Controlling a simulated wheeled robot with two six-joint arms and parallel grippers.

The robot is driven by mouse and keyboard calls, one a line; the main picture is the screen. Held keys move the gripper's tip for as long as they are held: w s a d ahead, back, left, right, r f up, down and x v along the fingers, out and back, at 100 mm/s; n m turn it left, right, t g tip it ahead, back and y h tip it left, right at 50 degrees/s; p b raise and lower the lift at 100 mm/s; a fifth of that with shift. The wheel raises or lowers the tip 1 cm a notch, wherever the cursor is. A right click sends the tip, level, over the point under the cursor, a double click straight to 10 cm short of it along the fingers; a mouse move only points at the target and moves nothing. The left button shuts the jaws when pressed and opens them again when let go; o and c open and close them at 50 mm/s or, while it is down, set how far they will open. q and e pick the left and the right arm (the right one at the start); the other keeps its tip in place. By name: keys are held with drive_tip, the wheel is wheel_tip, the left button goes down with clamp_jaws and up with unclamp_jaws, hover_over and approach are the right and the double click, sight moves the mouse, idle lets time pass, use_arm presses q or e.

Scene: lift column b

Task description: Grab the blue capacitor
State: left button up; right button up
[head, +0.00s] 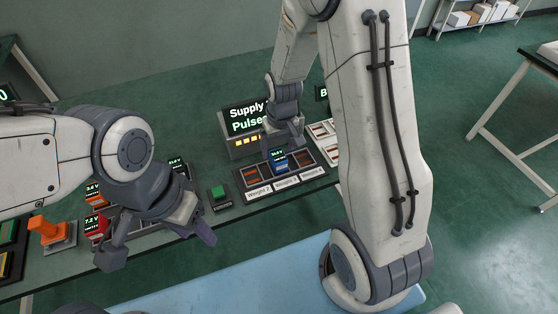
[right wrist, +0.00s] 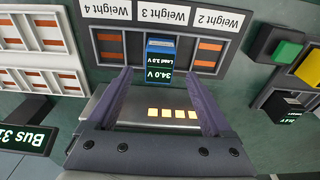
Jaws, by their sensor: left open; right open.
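The blue capacitor (head: 280,165) stands in the middle slot of a dark tray (head: 304,178), by the label Weight 3. In the right wrist view the blue capacitor (right wrist: 160,48) shows a lit 34.0 V display, just beyond the fingertips and roughly centred between them. My right gripper (head: 283,142) is open above and behind the capacitor; its two fingers also show in the right wrist view (right wrist: 160,80), with nothing between them. My left gripper (head: 158,243) is open and empty over the front edge of the bench at the left.
A Supply Pulse display box (head: 243,125) stands behind the tray. A green button (head: 218,194) sits left of the tray. Red and orange parts (head: 97,226) and an orange lever (head: 47,229) are near my left gripper. A pale tray (right wrist: 38,60) adjoins the dark one.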

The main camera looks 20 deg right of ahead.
sight(278, 156)
wheel_tip(278, 156, down, 5)
drive_tip(key=shift+w+d+r, duration=0.1)
drive_tip(key=shift+w, duration=0.05)
clamp_jaws()
drive_tip(key=shift+r, duration=0.15)
